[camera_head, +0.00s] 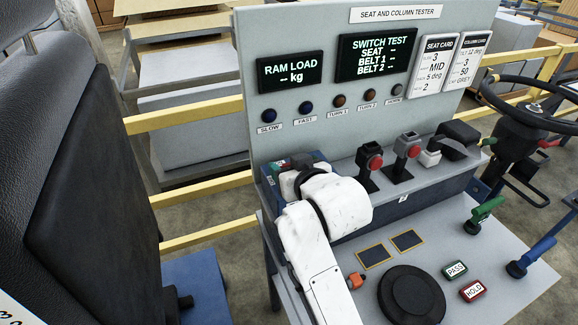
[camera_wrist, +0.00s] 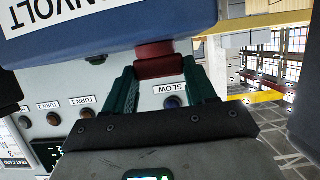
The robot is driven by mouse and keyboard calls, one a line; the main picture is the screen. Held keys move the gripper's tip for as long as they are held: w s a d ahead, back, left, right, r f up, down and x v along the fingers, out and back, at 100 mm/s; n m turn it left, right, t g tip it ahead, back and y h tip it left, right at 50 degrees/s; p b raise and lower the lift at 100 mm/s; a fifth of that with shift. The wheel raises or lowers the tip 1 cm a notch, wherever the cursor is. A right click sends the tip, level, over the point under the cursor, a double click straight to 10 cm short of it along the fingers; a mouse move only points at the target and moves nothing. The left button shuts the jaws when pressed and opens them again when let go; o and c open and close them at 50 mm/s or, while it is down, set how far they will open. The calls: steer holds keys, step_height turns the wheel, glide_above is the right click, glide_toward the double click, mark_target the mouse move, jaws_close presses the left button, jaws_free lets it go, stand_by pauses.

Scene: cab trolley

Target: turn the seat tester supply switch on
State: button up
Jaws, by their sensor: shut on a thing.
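The seat and column tester (camera_head: 345,95) stands in front of me, its display reading "RAM LOAD -- kg". My gripper is mostly hidden behind my white arm in the head view. In the wrist view its two green fingers (camera_wrist: 162,80) are shut on a red switch handle (camera_wrist: 160,62). The handle sits on a blue box (camera_wrist: 110,25) with a white label partly reading "ONVOLT", which shows upside down. In the head view only a bit of blue casing (camera_head: 270,190) shows beside my arm. The handle's on or off position cannot be told.
Two levers with red buttons (camera_head: 375,162) stand right of my arm. The desk carries a round black pad (camera_head: 411,295), green PASS (camera_head: 455,270) and red HOLD (camera_head: 472,291) buttons, and a green lever (camera_head: 485,212). A black seat (camera_head: 100,200) is close on the left.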

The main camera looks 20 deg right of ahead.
steer(key=c, duration=0.4)
steer(key=shift+a+f+m+h+b, duration=0.1)
steer(key=shift+m+h+b, duration=0.2)
steer(key=shift+h, duration=0.1)
steer(key=m+h+b, duration=0.2)
steer(key=h, duration=0.1)
steer(key=shift+w+a+f+m+g, duration=0.1)
steer(key=shift+a+m+g, duration=0.1)
steer(key=shift+m+g, duration=0.1)
steer(key=m+h+b, duration=0.1)
steer(key=m+g+h+b, duration=0.1)
steer(key=m+h+b, duration=0.1)
steer(key=m+g+h+b, duration=0.1)
steer(key=shift+w+a+m+h+b, duration=0.15)
steer(key=shift+a+m+h+b, duration=0.15)
steer(key=shift+h+b, duration=0.1)
steer(key=m+g+h+b, duration=0.1)
steer(key=m+g, duration=0.1)
steer(key=m+g+h+b, duration=0.1)
steer(key=b, duration=0.1)
steer(key=m+g+h+b, duration=0.1)
steer(key=m+g+h, duration=0.1)
steer(key=shift+w+a+m+g+b, duration=0.1)
steer(key=shift+w+m+g+b, duration=0.2)
steer(key=shift+b, duration=0.1)
steer(key=shift+w+m+g+h+b, duration=0.2)
steer(key=shift+m+g+h+b, duration=0.2)
steer(key=shift+m+g+b, duration=1.45)
steer(key=shift+m+g+p, duration=0.55)
steer(key=shift+g, duration=0.4)
